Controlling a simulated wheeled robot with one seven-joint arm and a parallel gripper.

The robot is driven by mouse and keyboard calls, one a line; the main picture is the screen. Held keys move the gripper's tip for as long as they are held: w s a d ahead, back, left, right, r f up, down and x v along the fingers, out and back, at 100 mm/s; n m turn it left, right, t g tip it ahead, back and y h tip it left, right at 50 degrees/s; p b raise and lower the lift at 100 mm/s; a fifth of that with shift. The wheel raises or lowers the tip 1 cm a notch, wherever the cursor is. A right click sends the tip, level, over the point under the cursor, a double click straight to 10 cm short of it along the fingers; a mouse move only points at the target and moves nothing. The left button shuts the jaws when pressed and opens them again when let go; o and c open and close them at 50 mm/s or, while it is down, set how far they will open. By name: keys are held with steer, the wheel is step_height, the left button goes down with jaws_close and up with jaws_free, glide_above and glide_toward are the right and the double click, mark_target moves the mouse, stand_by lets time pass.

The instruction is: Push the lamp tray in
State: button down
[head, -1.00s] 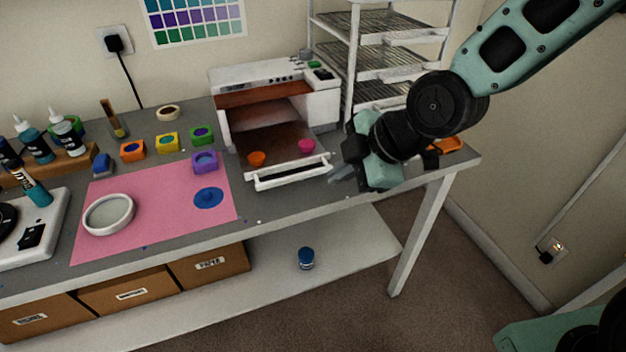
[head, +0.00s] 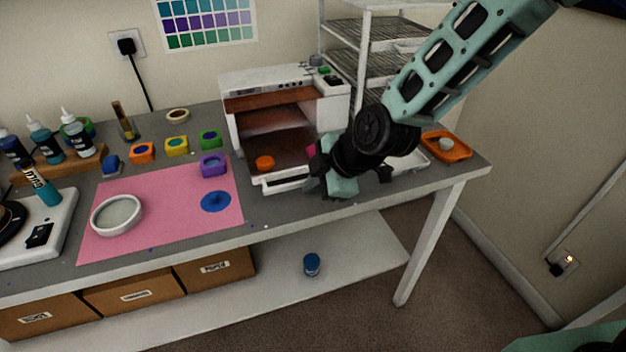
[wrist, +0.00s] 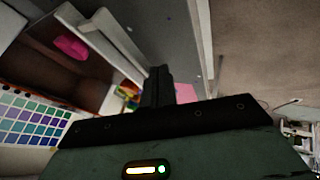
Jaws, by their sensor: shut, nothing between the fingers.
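The lamp tray (head: 272,187) sticks out of the front of the white curing lamp (head: 335,105), with its white front bar toward the table's front edge. An orange piece (head: 265,162) and a pink piece (head: 311,151) lie on it. My gripper (head: 318,188) is shut and empty at the right end of the bar, and it hides that end. In the wrist view my shut fingers (wrist: 162,85) are beside the white tray front (wrist: 118,45), with the pink piece (wrist: 70,46) behind it. I cannot tell whether they touch the bar.
A pink mat (head: 160,225) with a white ring dish (head: 117,213) lies to the left. Small coloured moulds, such as a purple one (head: 213,166), stand near the lamp. An orange dish (head: 447,148) sits at the right, and a wire rack (head: 375,35) behind.

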mark_target(283, 147)
steer(key=shift+w, duration=0.15)
steer(key=w+a, duration=0.1)
steer(key=w, duration=0.3)
steer(key=w+a+b, duration=0.1)
steer(key=w, duration=0.4)
steer(key=w+a+b, duration=0.1)
steer(key=w+a, duration=0.1)
steer(key=w, duration=0.3)
steer(key=shift+w+a, duration=0.1)
steer(key=shift+w, duration=0.35)
steer(key=shift+r, duration=0.1)
steer(key=shift+a, duration=0.1)
